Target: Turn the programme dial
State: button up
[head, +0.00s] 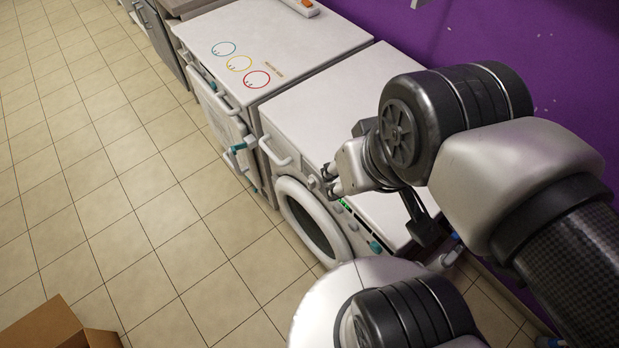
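A white washing machine (318,118) stands against the purple wall, with its round door (309,222) facing left. A small light round knob (312,182), which looks like the programme dial, sits on its upper front edge beside the drawer handle (274,153). My gripper (330,181) is at that edge, with its dark fingertips just right of the knob. I cannot tell whether they touch it or how far apart they are. A green-lit display (345,204) and a teal knob (375,247) show further along the panel. My gripper and arm hide part of the machine's top.
A second white appliance (265,40) with three coloured rings on top stands to the left, with teal parts (238,147) on its front. An open cardboard box (55,325) is at the bottom left. The tiled floor (130,190) in front is clear.

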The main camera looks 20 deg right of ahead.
aim_at(312, 183)
jog(key=j+z, duration=0.2)
jog(key=z, duration=0.3)
jog(key=k+j+z, duration=0.2)
jog(key=z, duration=0.3)
jog(key=k+j+z, duration=0.1)
jog(key=z, duration=0.4)
